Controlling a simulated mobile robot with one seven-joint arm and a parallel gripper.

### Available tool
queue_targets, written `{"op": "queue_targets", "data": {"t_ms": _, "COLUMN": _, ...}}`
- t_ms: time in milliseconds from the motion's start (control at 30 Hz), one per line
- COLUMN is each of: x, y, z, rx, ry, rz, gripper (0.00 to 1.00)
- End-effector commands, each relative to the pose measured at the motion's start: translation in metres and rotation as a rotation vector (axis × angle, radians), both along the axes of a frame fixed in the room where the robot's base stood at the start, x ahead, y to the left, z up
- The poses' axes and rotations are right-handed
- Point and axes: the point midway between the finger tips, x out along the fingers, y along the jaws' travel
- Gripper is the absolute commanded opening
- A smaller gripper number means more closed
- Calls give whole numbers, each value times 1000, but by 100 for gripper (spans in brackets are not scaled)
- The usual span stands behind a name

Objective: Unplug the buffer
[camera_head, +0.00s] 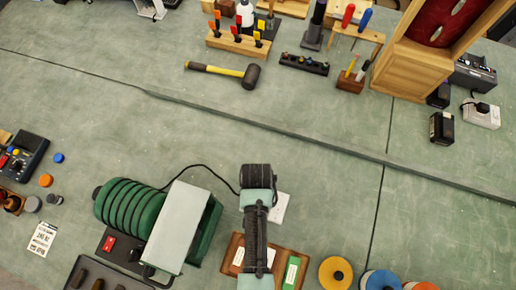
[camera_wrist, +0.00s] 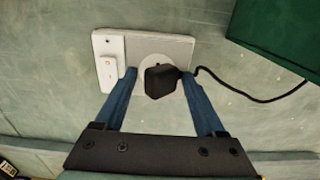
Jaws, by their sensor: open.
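The buffer is a green ribbed machine (camera_head: 132,208) with a grey cover, at the lower left of centre in the head view. Its black cord (camera_head: 215,172) runs right and passes behind my arm. In the wrist view the black plug (camera_wrist: 160,82) sits in the round socket of a white wall-plate-like outlet (camera_wrist: 145,46), which has a raised switch (camera_wrist: 109,62) on the left. My gripper (camera_wrist: 158,75) is open, with one blue finger on each side of the plug; contact cannot be told. In the head view my arm hides the plug; only part of the outlet (camera_head: 281,208) shows.
The buffer's green body (camera_wrist: 280,35) stands close by at the wrist view's upper right. A wooden tray (camera_head: 232,255) and coloured spools (camera_head: 336,272) lie near my arm. A mallet (camera_head: 225,72) and tool racks are farther back. The mid-bench is clear.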

Motion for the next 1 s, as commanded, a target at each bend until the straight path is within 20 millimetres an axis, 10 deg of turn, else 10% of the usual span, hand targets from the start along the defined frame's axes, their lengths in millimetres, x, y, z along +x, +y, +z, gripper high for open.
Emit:
{"op": "queue_targets", "data": {"t_ms": 567, "x": -2, "y": 5, "z": -3, "rx": 5, "ry": 6, "rz": 5, "gripper": 80}}
{"op": "queue_targets", "data": {"t_ms": 1000, "x": -3, "y": 3, "z": -3, "rx": 2, "ry": 8, "rz": 2, "gripper": 0}}
